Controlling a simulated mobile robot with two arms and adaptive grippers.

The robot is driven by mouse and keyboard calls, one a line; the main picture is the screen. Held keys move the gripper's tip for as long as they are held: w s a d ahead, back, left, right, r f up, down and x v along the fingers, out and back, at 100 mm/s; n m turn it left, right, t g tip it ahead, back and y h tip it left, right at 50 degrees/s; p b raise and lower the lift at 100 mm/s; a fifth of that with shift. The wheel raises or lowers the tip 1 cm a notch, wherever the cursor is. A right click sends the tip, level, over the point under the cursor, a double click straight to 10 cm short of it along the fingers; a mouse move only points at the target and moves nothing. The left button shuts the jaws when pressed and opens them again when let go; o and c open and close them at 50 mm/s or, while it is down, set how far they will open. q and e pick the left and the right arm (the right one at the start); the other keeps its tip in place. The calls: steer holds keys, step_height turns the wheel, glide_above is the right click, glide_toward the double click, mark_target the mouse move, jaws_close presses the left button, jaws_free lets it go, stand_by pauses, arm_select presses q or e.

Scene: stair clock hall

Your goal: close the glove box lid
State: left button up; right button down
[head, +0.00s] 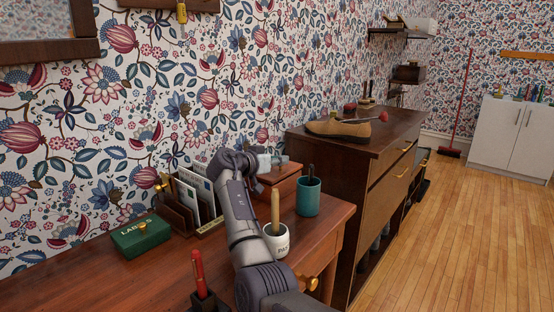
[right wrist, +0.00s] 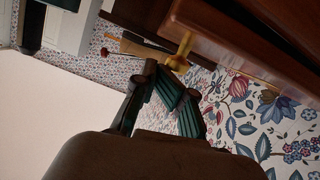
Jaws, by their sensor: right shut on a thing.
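The glove box (head: 279,190) is a small reddish-brown wooden box at the back of the desk, against the wall. Its lid (head: 283,172) looks low and close to level, but I cannot tell whether it is fully down. My right gripper (head: 266,162) is at the lid's left side and partly hides it. In the right wrist view the gripper's fingers (right wrist: 163,88) are close together at a brass knob (right wrist: 179,62) beside brown wood (right wrist: 235,38). The fingers are shut on the knob, though the contact is partly hidden. My left gripper is not in view.
A teal cup (head: 308,196) stands close right of the box. A white pot (head: 277,241) with a wooden-handled tool is in front. A letter rack (head: 178,203) and green box (head: 141,236) are at left, a red pen holder (head: 203,292) near the front. A dresser (head: 375,160) stands beyond.

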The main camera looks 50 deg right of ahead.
steer(key=shift+s+d+f, duration=0.1)
steer(key=shift+d+f, duration=0.1)
steer(key=shift+f, duration=0.05)
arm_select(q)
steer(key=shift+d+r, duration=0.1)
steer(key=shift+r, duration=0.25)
arm_select(e)
steer(key=shift+a, duration=0.15)
